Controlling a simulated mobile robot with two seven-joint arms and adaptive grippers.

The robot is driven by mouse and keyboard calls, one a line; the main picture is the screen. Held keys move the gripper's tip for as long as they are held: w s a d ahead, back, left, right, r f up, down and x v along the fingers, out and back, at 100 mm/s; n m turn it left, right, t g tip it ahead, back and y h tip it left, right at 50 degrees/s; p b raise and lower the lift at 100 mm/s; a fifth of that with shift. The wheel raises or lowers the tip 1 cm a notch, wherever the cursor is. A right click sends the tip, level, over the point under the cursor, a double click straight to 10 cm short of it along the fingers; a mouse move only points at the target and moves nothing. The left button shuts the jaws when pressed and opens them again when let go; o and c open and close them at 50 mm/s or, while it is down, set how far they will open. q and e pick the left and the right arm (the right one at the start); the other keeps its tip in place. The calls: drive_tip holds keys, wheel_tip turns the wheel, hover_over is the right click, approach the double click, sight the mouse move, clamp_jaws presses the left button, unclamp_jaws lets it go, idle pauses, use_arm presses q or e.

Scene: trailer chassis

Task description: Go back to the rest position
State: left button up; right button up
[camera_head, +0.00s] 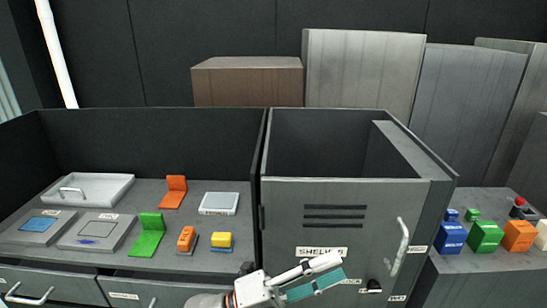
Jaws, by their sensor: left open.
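My left gripper (334,269) is in the head view at the bottom centre, in front of the grey cabinet (290,205). Its arm comes in from the lower left. The gripper points right and slightly up, and it is open. A teal strip runs along its lower side; I cannot tell whether this is part of the gripper. I see nothing held. It overlaps the cabinet front in the picture; any contact cannot be told. My right gripper is not in view.
Left of the cabinet, a dark worktop holds a grey tray (120,190), green bracket (147,238), orange bracket (173,191) and small blocks. A cabinet handle (401,246) juts out at right. Coloured boxes (487,237) stand on the right-hand unit.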

use_arm(q)
drive_tip(key=w+a+f+n+t+y, duration=0.2)
drive_tip(key=a+f+n+t+y, duration=0.5)
drive_tip(key=n, duration=0.4)
drive_tip(key=w+a+f+n+t+y, duration=0.3)
drive_tip(key=a+f+n+t+y, duration=0.2)
drive_tip(key=a+f+n, duration=0.5)
drive_tip(key=s+a+f+n+g+y, duration=0.2)
drive_tip(key=s+a+f+n, duration=0.3)
drive_tip(key=f, duration=0.4)
drive_tip(key=s+a+f+n+g+y, duration=0.3)
drive_tip(key=s+a+f+n+y, duration=0.1)
drive_tip(key=s+a+f, duration=0.4)
drive_tip(key=shift+s+a+f+n+y, duration=0.15)
drive_tip(key=shift+s+f+n+y, duration=0.35)
drive_tip(key=shift+f, duration=0.35)
